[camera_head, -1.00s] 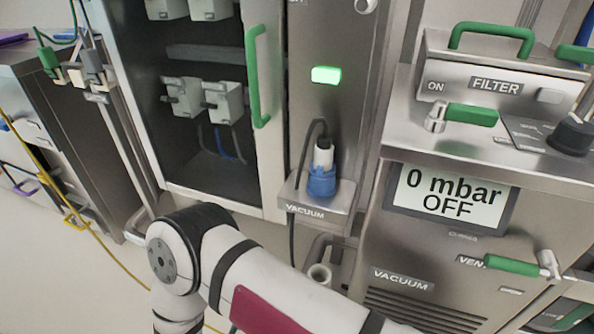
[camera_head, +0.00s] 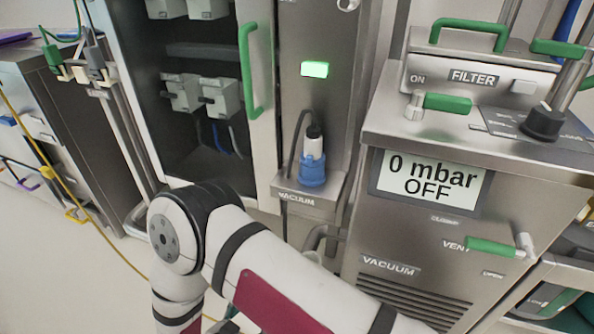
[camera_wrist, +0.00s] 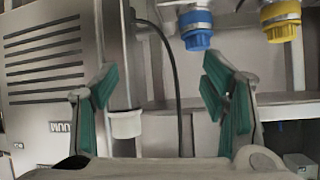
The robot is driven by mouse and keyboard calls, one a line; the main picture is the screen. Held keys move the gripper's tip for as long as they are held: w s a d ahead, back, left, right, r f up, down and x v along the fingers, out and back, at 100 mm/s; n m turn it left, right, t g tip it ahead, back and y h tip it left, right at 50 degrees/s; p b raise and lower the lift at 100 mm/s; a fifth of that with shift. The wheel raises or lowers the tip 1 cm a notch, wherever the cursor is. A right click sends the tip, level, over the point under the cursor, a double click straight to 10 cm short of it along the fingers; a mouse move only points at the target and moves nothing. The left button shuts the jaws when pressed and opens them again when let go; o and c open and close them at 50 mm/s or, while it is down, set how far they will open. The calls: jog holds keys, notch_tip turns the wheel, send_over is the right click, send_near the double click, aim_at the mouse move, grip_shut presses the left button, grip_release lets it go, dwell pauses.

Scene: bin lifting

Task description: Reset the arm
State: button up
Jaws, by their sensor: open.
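My gripper (camera_wrist: 160,100) shows in the wrist view with its two green-padded fingers wide apart. Nothing is held between them. Beyond the fingers are a grey wall, a dark hose and a white cylindrical port (camera_wrist: 125,123) close by the left finger; I cannot tell whether they touch. In the head view my white arm is bent across the lower middle, and its gripper end is outside the picture.
The vacuum unit (camera_head: 400,240) stands right, its display (camera_head: 432,181) reading "0 mbar OFF". Blue (camera_wrist: 196,36) and yellow (camera_wrist: 281,20) connectors hang above the gripper.

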jog(key=w+a+r+g+y, duration=0.1)
jog(key=w+a+r+y, duration=0.5)
jog(key=w+r, duration=0.5)
notch_tip(320, 180, up, 16)
jog(key=w+d+r+n+g+y, duration=0.1)
jog(key=w+d+n+g+y, duration=0.1)
jog(key=w+n+y, duration=0.15)
jog(key=s+d+r+n+g, duration=0.3)
jog(key=s+d+r, duration=0.7)
jog(key=d+r, duration=0.25)
jog(key=s+d+r+g+h, duration=0.2)
jog(key=s+d, duration=0.9)
jog(key=s, duration=0.2)
jog(key=s+d+r+g+h, duration=0.2)
jog(key=s+d, duration=0.9)
jog(key=s, duration=0.2)
notch_tip(320, 180, up, 33)
jog(key=t+p, duration=0.4)
jog(key=p, duration=2.9)
notch_tip(320, 180, down, 20)
jog(key=g+b, duration=0.3)
jog(key=b, duration=1.5)
jog(key=shift+w+d+r+g, duration=0.25)
jog(key=shift+g, duration=0.05)
